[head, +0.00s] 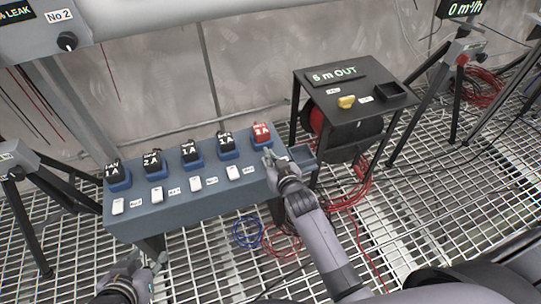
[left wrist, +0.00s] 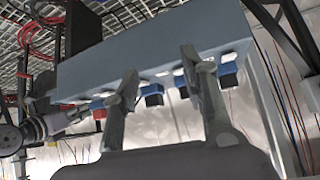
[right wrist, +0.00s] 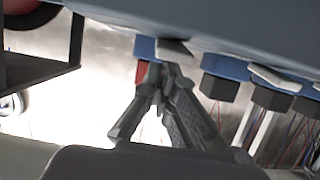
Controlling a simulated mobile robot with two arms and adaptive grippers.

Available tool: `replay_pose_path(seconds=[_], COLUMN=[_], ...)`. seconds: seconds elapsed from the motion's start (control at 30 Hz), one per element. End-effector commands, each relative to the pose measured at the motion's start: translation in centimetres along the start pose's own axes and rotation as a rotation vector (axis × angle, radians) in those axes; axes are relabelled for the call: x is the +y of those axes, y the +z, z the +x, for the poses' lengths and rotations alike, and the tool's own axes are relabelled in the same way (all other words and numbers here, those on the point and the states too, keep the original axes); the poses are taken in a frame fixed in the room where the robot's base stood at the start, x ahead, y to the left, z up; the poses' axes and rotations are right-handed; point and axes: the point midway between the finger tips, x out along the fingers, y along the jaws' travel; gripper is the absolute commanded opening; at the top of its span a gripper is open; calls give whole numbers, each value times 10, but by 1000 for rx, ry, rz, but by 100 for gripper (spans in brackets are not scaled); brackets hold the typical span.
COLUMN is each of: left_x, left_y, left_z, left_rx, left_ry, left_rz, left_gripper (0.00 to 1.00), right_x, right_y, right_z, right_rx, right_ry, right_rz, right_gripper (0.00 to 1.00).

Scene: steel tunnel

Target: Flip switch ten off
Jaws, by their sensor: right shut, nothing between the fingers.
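A blue-grey switch box (head: 190,210) carries a row of white rocker switches, such as this one (head: 233,173), with small labels too blurred to read surely. My right gripper (head: 267,156) is shut at the right end of the row, below the red module (head: 261,133). It covers the place of the end switch in the head view. In the right wrist view the shut fingertips (right wrist: 163,72) are close to a pale switch (right wrist: 175,47); I cannot tell if they touch. My left gripper (head: 140,268) is open and empty, low in front of the box; its spread fingers (left wrist: 160,68) show in the left wrist view.
Several black modules (head: 193,150) in blue sockets line the box's back. A dark stand (head: 360,103) with a yellow knob (head: 347,101) and a "5 m OUT" sign stands to the right. Red cables (head: 340,195) lie on the grating floor. A tripod stands at left.

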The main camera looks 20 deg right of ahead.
Motion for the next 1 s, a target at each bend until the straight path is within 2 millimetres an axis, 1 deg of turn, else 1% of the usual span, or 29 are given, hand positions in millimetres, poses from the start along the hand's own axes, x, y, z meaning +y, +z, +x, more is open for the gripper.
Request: replay_pose_path(seconds=[0.37,0.77,0.87,1.0], left_x=[-1,-4,-5,-8], left_y=[14,20,28,52], left_z=[-5,-7,-12,-26], left_rx=[-70,-96,-145,-272], left_ry=[-2,-8,-10,-16], left_rz=[-2,-3,-4,-8], left_gripper=[40,40,40,40], right_x=[0,0,1,2], right_y=[-8,-10,-15,-24], right_z=[14,14,13,12], right_rx=[0,0,1,1], right_ry=[0,0,0,0], right_rz=[0,0,0,0], right_gripper=[0,0,0,0])
